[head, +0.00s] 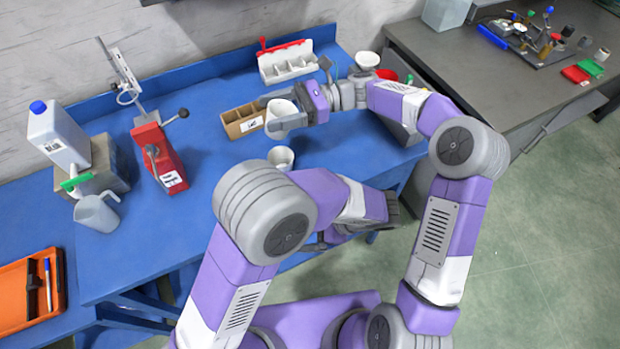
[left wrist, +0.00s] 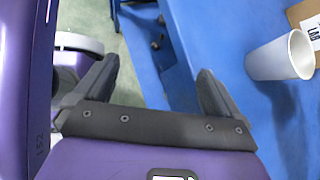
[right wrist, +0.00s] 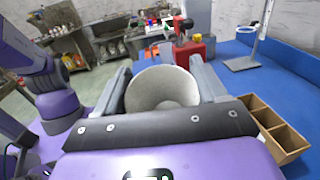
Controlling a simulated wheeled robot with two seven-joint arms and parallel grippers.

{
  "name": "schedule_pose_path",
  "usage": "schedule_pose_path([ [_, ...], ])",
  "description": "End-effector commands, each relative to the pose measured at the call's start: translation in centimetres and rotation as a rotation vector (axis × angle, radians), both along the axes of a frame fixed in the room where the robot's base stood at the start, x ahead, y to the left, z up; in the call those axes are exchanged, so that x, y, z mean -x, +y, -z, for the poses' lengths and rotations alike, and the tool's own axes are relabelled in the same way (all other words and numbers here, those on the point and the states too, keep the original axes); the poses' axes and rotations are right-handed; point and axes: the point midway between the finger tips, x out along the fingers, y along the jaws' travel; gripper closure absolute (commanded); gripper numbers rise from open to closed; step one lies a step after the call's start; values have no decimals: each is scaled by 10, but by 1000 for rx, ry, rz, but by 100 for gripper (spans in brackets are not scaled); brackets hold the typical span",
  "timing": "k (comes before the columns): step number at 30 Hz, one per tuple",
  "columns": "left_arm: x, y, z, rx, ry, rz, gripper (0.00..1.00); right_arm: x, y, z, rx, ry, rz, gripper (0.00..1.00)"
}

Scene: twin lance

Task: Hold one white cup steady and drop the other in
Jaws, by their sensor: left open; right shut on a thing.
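One white cup (head: 281,105) is held between the fingers of my right gripper (head: 283,121), above the blue table (head: 225,185). In the right wrist view the cup (right wrist: 162,88) shows its open mouth, with a finger on each side. The other white cup (head: 281,157) stands on the table below and nearer to me, partly hidden by my left arm. In the left wrist view this cup (left wrist: 283,57) is at the upper right. My left gripper (left wrist: 158,68) is open and empty near the table's front edge, apart from the cup.
A wooden compartment box (head: 241,121) stands just left of the held cup. A red device (head: 158,157), a clear jug (head: 97,213) and a white bottle (head: 57,133) stand left. An orange tray (head: 14,297) lies far left. A white rack (head: 289,62) stands at the back.

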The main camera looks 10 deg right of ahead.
Motion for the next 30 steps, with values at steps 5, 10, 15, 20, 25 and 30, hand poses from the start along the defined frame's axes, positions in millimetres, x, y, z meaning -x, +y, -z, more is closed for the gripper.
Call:
schedule_pose_path([
  [5, -56, 2, 2, -333, -102, 299, 2, 0, 0, 0, 0, 0, 0, 57],
  [10, -92, -12, -14, -594, -185, 501, 2, 0, 0, 0, 0, 0, 0, 57],
  [15, -107, -24, -26, -733, -227, 594, 2, 0, 0, 0, 0, 0, 0, 57],
  [20, -118, -20, -29, -761, -236, 611, 2, 0, 0, 0, 0, 0, 0, 57],
  [25, -138, -1, -28, -759, -233, 607, 2, 0, 0, 0, 0, 0, 0, 57],
  [30, -164, 21, -28, -756, -234, 606, 2, 0, 0, 0, 0, 0, 0, 57],
])
